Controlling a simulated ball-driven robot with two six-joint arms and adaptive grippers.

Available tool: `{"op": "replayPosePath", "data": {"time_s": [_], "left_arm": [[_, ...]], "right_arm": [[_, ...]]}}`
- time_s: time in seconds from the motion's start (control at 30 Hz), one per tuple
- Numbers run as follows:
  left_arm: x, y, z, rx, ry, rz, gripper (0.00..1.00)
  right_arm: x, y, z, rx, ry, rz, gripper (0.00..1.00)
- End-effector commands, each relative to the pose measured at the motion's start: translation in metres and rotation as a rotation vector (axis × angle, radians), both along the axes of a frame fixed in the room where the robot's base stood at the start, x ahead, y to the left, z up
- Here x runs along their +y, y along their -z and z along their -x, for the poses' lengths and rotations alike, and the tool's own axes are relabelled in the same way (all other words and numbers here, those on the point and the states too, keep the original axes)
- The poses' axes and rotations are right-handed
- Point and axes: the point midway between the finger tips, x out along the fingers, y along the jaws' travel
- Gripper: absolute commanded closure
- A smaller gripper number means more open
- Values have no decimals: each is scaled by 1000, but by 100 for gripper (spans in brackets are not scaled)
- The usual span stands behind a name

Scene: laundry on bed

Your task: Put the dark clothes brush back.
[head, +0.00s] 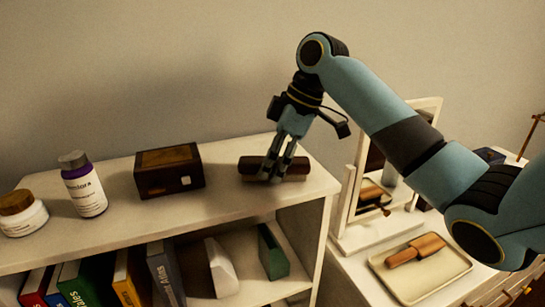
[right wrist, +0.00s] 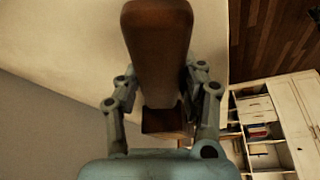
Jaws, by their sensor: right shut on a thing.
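The dark clothes brush (head: 294,168) is in my right gripper (head: 271,175) at the right end of the white shelf unit's top (head: 222,190). The gripper points down with its fingers shut around the brush's middle. The brush lies level, left to right, at or just above the surface; I cannot tell if it touches. In the right wrist view the brown brush (right wrist: 158,45) shows between the two fingers (right wrist: 160,95). Its underside is hidden. My left gripper is out of view.
A dark wooden box (head: 168,172), a purple-banded bottle (head: 85,190) and a jar (head: 22,214) stand left on the top. At right, a dresser holds a mirror (head: 350,205) and a tray (head: 455,268) with a lighter wooden brush (head: 415,250).

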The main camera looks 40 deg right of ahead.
Motion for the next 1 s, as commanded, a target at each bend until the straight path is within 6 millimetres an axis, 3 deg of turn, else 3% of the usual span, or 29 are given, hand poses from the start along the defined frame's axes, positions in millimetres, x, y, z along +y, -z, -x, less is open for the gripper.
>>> {"op": "replayPosePath", "data": {"time_s": [0.33,0.37,0.5,0.83,1.0], "left_arm": [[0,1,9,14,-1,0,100],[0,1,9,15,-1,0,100],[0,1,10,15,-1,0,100],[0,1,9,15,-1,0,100],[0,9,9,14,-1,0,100]], "right_arm": [[0,3,0,-2,-1,0,86],[0,3,0,-2,-1,0,56],[0,3,0,-2,-1,0,38],[-1,-1,0,-3,-1,1,37],[-10,-22,5,-6,-1,4,37]]}}
